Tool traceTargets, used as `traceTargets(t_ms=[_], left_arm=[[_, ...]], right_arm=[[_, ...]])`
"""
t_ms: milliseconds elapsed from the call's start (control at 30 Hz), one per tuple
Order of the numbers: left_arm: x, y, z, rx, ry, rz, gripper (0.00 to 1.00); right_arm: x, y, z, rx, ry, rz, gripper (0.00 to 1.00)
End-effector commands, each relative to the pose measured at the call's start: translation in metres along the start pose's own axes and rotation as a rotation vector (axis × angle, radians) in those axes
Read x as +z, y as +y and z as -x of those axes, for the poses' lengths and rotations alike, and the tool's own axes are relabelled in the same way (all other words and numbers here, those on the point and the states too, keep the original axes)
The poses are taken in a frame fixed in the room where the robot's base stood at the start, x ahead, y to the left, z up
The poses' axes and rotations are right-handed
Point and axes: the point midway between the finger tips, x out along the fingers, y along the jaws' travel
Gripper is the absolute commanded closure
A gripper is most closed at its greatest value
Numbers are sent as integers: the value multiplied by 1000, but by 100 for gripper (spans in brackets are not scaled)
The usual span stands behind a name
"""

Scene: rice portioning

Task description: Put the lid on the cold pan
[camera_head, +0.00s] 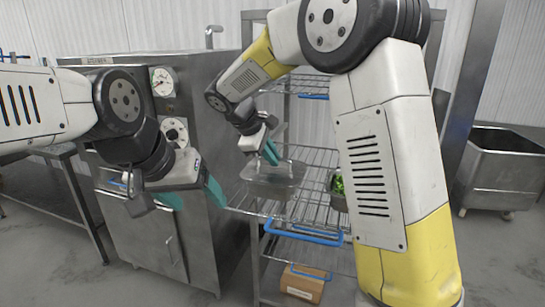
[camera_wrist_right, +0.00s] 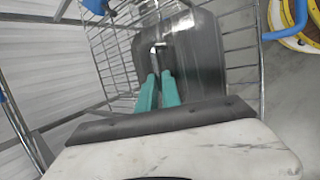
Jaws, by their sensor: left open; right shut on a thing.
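A steel pan (camera_head: 270,190) stands on the middle wire shelf of the rack. The grey metal lid (camera_wrist_right: 190,50) fills the middle of the right wrist view, with its handle (camera_wrist_right: 160,44) near the fingertips. My right gripper (camera_head: 271,155) reaches down over the pan, its teal fingers close together and shut on the lid's handle; the fingers also show in the right wrist view (camera_wrist_right: 159,78). The lid is at the pan's top, but I cannot tell whether it rests fully on the rim. My left gripper (camera_head: 193,196) is open and empty, left of the rack.
A pan with green food (camera_head: 338,202) stands right of the steel pan, partly behind my right arm. A cardboard box (camera_head: 304,284) is on the lower shelf. A steel cabinet with gauges (camera_head: 165,235) stands left, and a steel bin (camera_head: 500,170) far right.

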Motion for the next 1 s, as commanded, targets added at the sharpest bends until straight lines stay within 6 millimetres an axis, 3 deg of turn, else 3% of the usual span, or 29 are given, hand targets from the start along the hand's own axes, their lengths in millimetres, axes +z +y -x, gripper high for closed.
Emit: traceTargets(t_ms=[67,100,200,567,733,1000], left_arm=[[0,0,0,0,0,0,28],[0,0,0,0,0,0,28],[0,0,0,0,0,0,28],[0,0,0,0,0,0,28],[0,0,0,0,0,0,28],[0,0,0,0,0,0,28]], right_arm=[[0,-1,-2,0,-1,1,100],[0,-1,-2,0,-1,1,86],[0,-1,-2,0,-1,1,70],[0,1,1,0,1,-1,70],[0,1,25,2,3,-1,70],[-1,1,84,2,4,0,70]])
